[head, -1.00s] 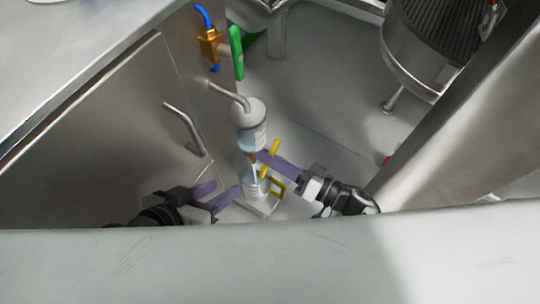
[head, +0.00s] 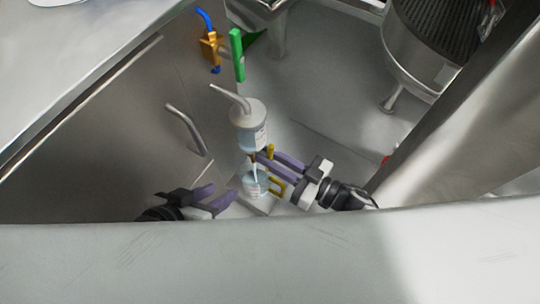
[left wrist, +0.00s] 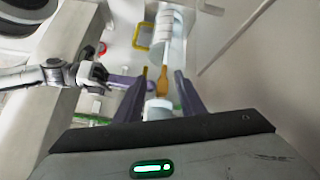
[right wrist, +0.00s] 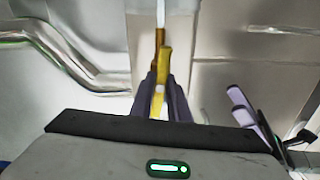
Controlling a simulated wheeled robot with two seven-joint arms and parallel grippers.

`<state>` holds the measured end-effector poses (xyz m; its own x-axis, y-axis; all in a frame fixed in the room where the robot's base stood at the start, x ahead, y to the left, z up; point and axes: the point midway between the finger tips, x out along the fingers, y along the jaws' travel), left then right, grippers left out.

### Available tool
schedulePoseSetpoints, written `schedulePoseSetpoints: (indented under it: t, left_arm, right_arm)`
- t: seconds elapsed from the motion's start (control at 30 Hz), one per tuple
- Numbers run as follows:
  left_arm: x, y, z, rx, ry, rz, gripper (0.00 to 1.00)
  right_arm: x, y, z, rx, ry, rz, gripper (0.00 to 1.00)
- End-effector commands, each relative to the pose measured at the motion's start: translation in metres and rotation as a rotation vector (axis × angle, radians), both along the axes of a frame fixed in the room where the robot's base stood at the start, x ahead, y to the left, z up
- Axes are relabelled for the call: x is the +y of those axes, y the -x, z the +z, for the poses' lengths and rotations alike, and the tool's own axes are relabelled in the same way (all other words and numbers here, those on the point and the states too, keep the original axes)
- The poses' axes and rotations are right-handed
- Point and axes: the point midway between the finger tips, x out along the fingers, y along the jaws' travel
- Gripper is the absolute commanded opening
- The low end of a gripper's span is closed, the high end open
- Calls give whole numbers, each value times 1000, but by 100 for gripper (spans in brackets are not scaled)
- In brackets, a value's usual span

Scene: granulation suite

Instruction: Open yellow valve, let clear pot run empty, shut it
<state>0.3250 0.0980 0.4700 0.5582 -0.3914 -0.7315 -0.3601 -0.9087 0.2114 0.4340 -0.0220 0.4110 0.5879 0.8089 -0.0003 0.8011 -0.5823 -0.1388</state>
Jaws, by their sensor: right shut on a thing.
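The clear pot (head: 249,135) hangs upright with bluish liquid in its lower part. A brass outlet sits under it, and a thin pale stream (head: 254,170) runs down from it. The yellow valve (head: 270,151) has its lever between the fingers of my right gripper (head: 264,158), which is shut on it; the lever also shows in the right wrist view (right wrist: 164,65). A clear jar (head: 256,184) with a yellow handle (head: 279,186) stands below and holds bluish liquid. My left gripper (head: 222,198) is open and empty, left of the jar; its spread fingers show in the left wrist view (left wrist: 163,98).
A bent metal pipe (head: 232,96) leads from the pot's top. A green-handled valve (head: 237,55) and an orange fitting (head: 210,48) are on the cabinet wall. A door handle (head: 186,130) sticks out at left. A steel pillar (head: 455,120) stands at right.

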Motion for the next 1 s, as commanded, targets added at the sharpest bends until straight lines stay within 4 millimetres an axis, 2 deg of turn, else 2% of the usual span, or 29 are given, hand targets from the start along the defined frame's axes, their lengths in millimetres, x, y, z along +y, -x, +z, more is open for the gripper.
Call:
schedulePoseSetpoints:
  t: [0.67,0.7,0.8,1.0]
  left_arm:
    - [0,-3,5,-13,4,1,36]
    - [0,-3,5,-13,4,1,36]
    - [0,-2,5,-12,4,1,36]
    - [0,-2,5,-12,4,0,36]
  right_arm:
    - [-2,1,-1,-55,43,-1,0]
    - [-2,1,-1,-55,43,-1,17]
    - [-1,1,-1,-55,42,-1,34]
    - [-1,0,0,-55,41,0,34]
